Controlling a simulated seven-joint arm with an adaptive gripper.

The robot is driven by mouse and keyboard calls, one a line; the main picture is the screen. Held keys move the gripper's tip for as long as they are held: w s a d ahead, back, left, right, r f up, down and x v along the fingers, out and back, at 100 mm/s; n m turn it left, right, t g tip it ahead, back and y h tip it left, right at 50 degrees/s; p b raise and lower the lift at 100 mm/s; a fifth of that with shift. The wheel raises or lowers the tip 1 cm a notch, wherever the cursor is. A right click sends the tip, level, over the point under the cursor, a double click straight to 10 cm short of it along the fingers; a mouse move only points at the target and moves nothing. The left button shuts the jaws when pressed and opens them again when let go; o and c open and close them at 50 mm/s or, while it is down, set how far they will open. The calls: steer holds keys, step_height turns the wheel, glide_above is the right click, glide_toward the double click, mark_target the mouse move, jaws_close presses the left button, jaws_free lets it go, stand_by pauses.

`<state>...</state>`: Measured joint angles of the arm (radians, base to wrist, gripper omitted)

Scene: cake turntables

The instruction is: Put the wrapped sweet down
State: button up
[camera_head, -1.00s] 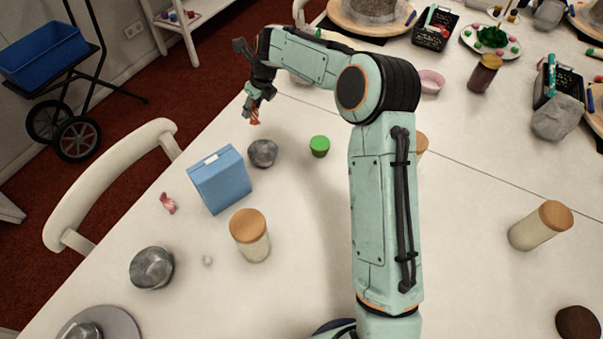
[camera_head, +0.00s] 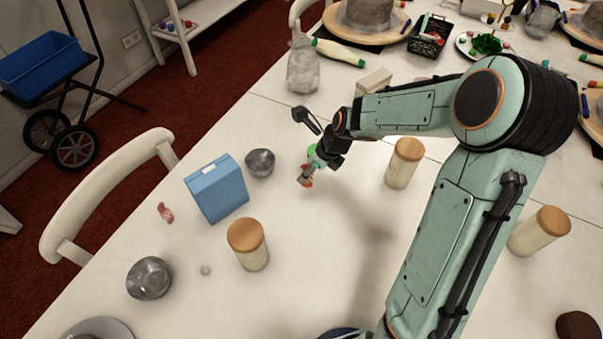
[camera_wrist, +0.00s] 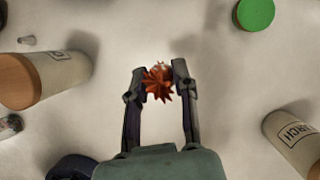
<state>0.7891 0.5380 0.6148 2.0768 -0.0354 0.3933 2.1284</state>
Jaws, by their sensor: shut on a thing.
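My gripper (camera_head: 304,178) is shut on an orange-red wrapped sweet (camera_head: 309,183), over the white table to the right of the blue carton. In the wrist view, the sweet (camera_wrist: 158,80) sits between the two fingertips (camera_wrist: 158,78), its crinkled wrapper spread toward the camera. I cannot tell exactly how high it is above the table. Another wrapped sweet, pink and red (camera_head: 165,212), lies on the table left of the carton.
The blue carton (camera_head: 216,188), a grey bowl (camera_head: 260,162) and wooden-lidded jars (camera_head: 248,246) (camera_head: 404,164) stand around. A green round thing (camera_wrist: 255,13) is close by, mostly hidden behind my gripper in the head view. The table between the jars looks clear.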

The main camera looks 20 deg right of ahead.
steer(key=w+f, duration=0.6)
steer(key=shift+w+d, duration=0.1)
steer(key=shift+d, duration=0.25)
steer(key=shift+w+f, duration=0.15)
steer(key=shift+f, duration=0.8)
steer(key=shift+w+f, duration=0.1)
steer(key=shift+f, duration=0.8)
steer(key=shift+f, duration=0.15)
steer(key=o, duration=0.8)
steer(key=shift+c, duration=0.2)
